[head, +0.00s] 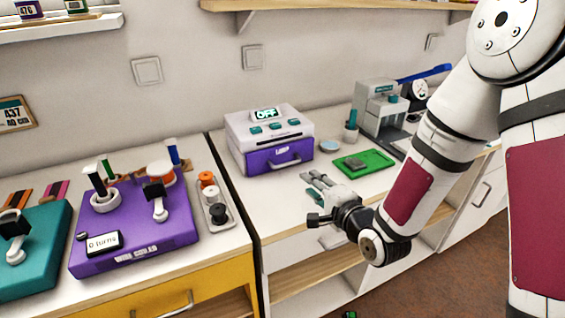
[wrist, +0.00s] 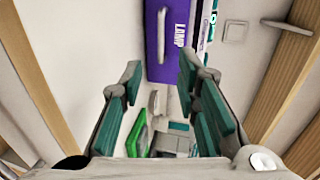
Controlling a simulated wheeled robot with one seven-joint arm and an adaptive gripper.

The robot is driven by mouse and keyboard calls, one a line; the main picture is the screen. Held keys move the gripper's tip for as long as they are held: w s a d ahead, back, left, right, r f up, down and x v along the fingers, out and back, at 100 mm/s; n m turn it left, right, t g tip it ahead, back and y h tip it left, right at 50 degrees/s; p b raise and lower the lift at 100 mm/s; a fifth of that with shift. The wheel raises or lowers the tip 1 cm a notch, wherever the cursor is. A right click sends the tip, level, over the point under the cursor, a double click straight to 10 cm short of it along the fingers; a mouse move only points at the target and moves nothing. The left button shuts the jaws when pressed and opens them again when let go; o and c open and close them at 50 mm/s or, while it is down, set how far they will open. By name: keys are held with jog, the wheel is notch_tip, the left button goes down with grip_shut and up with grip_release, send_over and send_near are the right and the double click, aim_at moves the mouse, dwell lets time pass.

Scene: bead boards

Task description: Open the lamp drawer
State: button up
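The lamp drawer (head: 262,163) is a purple front with a "LAMP" label and a pale bar handle (head: 286,163). It sits low in a white box (head: 262,121) whose display reads OFF, and looks closed. In the wrist view the purple front (wrist: 173,66) is upper centre, turned sideways, with its handle (wrist: 162,34) beyond the fingertips. My gripper (head: 312,183) is in front of the box, right of and below the handle in the head view. In the wrist view its teal-padded fingers (wrist: 160,76) are apart, with nothing held between them.
A green tray (head: 364,162) with a grey block lies right of the box, with a small blue dish (head: 330,146) behind it. A grey machine (head: 379,106) stands farther right. A purple board (head: 135,243) with levers is on the left bench. The counter before the drawer looks clear.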

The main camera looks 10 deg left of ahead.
aim_at(287, 165)
jog(key=b+x, duration=0.1)
jog(key=x, duration=1.2)
jog(key=shift+w+a+f, duration=0.1)
jog(key=shift+w+a, duration=0.2)
grip_shut()
